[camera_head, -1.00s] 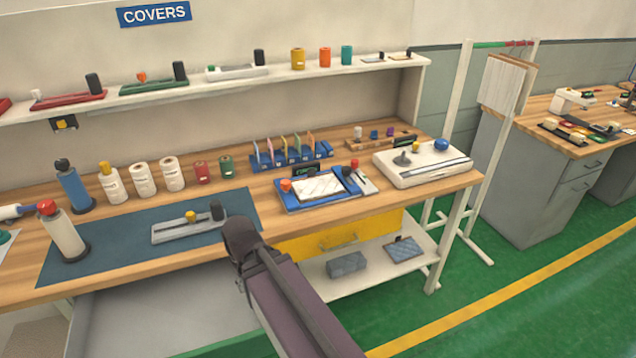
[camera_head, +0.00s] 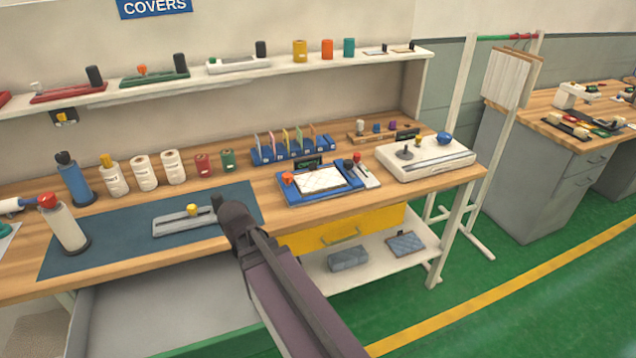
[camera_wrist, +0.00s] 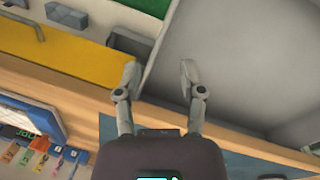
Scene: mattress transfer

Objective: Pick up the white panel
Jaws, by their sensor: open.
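A white quilted panel (camera_head: 320,180) lies flat in a blue tray (camera_head: 291,198) on the wooden bench, right of the blue mat. White sheet-like panels (camera_head: 503,77) also hang on a rack to the right; I cannot tell for certain which one the task means. My gripper (camera_wrist: 160,78) is open and empty in the wrist view, over the bench's front edge. In the head view my arm hides its fingers. The gripper is left of the blue tray and apart from it. Part of the tray and panel shows at the left edge of the wrist view (camera_wrist: 28,108).
A yellow drawer (camera_head: 345,228) and an open grey drawer (camera_head: 150,310) are under the bench front. A grey slider fixture (camera_head: 185,221) lies on the blue mat (camera_head: 110,245). A white device (camera_head: 428,160) stands right of the tray. Bottles and spools line the back left.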

